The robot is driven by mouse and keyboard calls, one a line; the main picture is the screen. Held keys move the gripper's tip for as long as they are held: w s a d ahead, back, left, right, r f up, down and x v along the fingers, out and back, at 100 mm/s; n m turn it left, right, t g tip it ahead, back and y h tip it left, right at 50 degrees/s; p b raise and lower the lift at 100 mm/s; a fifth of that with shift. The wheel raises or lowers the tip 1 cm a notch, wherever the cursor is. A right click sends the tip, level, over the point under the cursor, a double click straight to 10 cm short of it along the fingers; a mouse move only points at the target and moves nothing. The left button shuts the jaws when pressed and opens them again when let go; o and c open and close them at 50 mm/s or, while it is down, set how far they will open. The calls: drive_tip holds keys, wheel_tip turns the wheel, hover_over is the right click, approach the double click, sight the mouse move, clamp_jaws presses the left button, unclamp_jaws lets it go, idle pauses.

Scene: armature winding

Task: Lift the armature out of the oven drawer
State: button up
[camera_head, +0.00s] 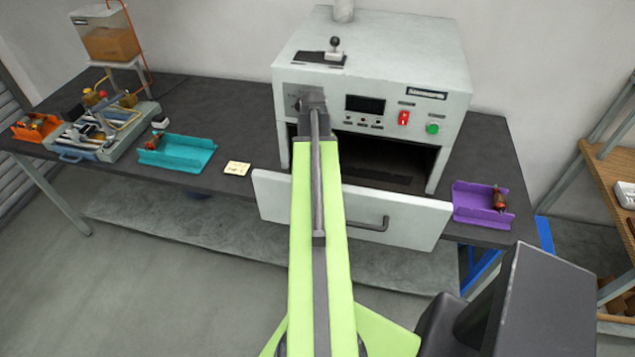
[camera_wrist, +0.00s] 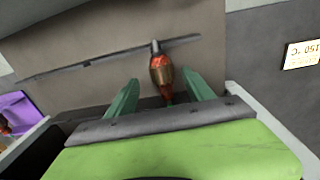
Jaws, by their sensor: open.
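The armature (camera_wrist: 159,62) is red-brown with a dark shaft end, and in the wrist view it lies on the grey floor of the oven drawer. My gripper (camera_wrist: 160,78) is open, with one green finger on each side of the armature's lower part. A gap shows between each finger and the armature, and I cannot tell how high the fingers are above it. In the head view the oven drawer (camera_head: 400,220) is pulled out of the white oven (camera_head: 375,50). My arm hides the gripper and the armature there.
A purple tray (camera_head: 468,212) holding a part stands right of the oven, and it also shows in the wrist view (camera_wrist: 14,110). A teal tray (camera_head: 190,160), a yellow note (camera_head: 237,168) and an orange tray (camera_head: 22,133) are to the left. The drawer walls flank my gripper.

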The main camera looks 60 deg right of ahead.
wheel_tip(320, 180, down, 4)
drive_tip(key=shift+r+b, duration=0.2)
drive_tip(key=shift+b, duration=0.9)
drive_tip(key=shift+r, duration=0.15)
clamp_jaws()
